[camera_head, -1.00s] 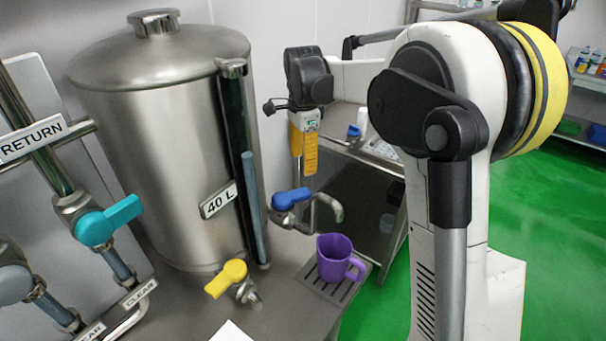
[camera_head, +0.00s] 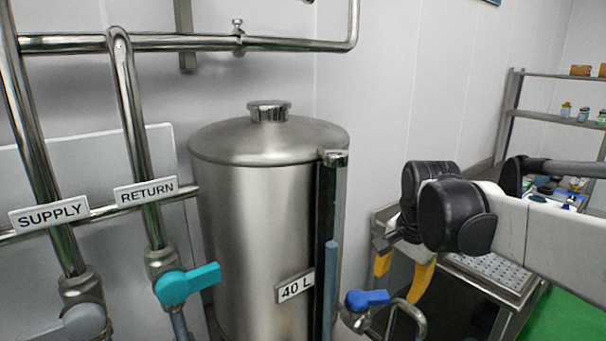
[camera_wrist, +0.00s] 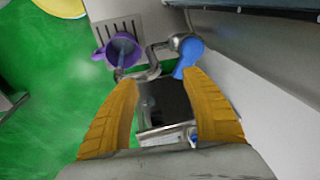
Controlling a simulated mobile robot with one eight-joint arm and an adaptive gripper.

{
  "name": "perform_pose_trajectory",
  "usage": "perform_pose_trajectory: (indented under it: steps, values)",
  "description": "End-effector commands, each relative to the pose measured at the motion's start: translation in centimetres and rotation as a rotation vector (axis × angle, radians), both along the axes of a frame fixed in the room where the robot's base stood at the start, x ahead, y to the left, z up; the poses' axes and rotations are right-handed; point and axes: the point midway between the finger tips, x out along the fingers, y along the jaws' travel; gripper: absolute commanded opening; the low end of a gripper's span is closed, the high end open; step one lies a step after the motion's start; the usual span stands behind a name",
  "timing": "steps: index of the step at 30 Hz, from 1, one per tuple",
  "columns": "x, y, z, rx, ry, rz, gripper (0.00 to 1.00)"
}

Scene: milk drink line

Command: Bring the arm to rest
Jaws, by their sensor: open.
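My gripper (camera_head: 393,285) is open, with its two yellow fingers apart and pointing down, to the right of the steel tank (camera_head: 255,215) in the head view. In the wrist view my gripper (camera_wrist: 157,80) has nothing between its fingers. Beyond the fingertips there, the purple jug (camera_wrist: 104,55) stands at the drip tray (camera_wrist: 112,28), apart from the fingers. The blue tap handle (camera_wrist: 187,58) appears close to the right fingertip; I cannot tell whether they touch. In the head view the blue handle (camera_head: 366,299) is left of the gripper, and the jug is out of frame.
Pipes with SUPPLY (camera_head: 49,214) and RETURN (camera_head: 146,191) labels and a teal valve handle (camera_head: 187,284) stand at the left. A steel cart (camera_head: 492,272) is behind the arm and a wall shelf (camera_head: 555,117) at the far right. Green floor shows at the lower right.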

Motion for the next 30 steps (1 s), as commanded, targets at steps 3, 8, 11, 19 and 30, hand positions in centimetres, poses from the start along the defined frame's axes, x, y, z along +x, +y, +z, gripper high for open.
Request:
perform_pose_trajectory:
  steps: [3,8,11,19,30]
  values:
    - [-4.7,0.3,-1.5,-0.059,-0.088,0.197,0.56]
    - [-10.2,0.7,-4.3,-0.168,-0.205,0.463,0.56]
    - [-13.0,0.8,-6.3,-0.242,-0.265,0.603,0.56]
    - [-16.3,1.0,-9.7,-0.364,-0.345,0.801,0.56]
    - [-16.4,1.0,-9.7,-0.372,-0.348,0.813,0.56]
